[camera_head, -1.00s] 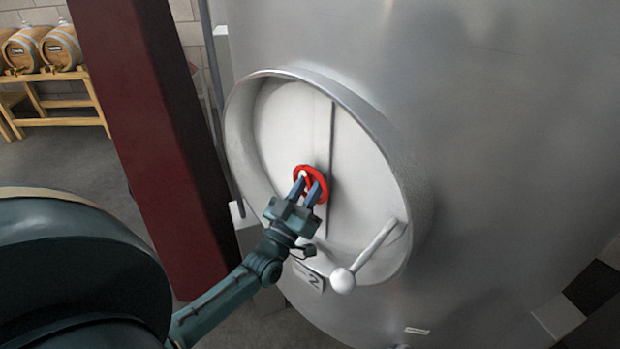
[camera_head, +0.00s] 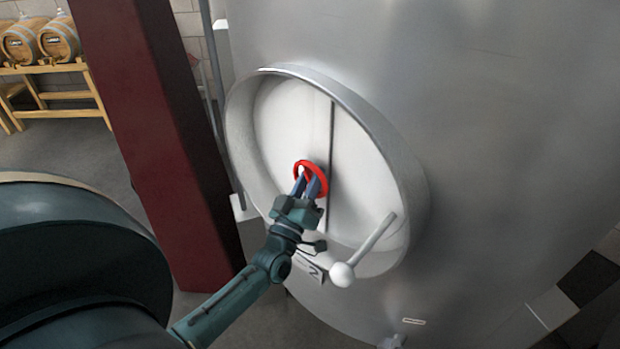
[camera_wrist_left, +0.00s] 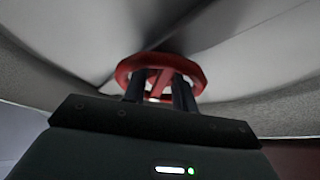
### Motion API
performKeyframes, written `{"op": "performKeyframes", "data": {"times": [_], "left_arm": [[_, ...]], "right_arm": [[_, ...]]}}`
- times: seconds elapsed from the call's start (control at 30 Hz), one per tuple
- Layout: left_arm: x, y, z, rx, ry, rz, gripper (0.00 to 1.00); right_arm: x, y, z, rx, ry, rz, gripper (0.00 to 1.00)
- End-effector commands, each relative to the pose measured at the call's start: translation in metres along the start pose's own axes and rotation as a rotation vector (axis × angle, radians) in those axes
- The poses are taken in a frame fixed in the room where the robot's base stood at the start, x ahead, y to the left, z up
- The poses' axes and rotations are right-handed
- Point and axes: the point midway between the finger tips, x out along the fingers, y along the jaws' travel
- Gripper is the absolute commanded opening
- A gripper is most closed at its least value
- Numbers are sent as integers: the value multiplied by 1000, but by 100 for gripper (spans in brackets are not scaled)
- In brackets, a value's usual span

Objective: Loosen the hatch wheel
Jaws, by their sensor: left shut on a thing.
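The red hatch wheel (camera_head: 311,164) sits at the middle of the round, pale hatch door (camera_head: 283,128) on the steel tank. My left gripper (camera_head: 310,182) reaches up to the wheel from below, its fingers at the wheel's spokes. In the left wrist view the wheel (camera_wrist_left: 130,68) is straight ahead. There the two fingers (camera_wrist_left: 160,92) are shut on a part inside its rim, and the fingertips are partly hidden by the wheel. My right gripper is not in view.
A white-knobbed lever (camera_head: 342,274) sticks out at the hatch's lower right, right of my left arm. A dark red column (camera_head: 160,140) stands to the left. Barrels (camera_head: 58,40) rest on a wooden rack behind.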

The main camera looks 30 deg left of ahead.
Motion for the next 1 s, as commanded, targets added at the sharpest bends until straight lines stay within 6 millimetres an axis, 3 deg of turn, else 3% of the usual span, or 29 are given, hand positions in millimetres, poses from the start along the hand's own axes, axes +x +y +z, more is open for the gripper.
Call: {"op": "performKeyframes", "data": {"times": [0.03, 0.07, 0.3, 0.67, 1.0], "left_arm": [[0, 0, 1, -1, -1, -1, 4], [0, 0, 1, -1, -1, -1, 29], [0, 0, 0, 0, -1, 0, 48], [-10, -1, 1, 0, -2, -1, 49], [-81, -2, 3, 0, -4, -2, 49]], "right_arm": [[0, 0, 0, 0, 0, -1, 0], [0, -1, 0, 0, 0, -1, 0], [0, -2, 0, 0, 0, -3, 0], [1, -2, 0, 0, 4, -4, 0], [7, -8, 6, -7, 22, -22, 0]]}}
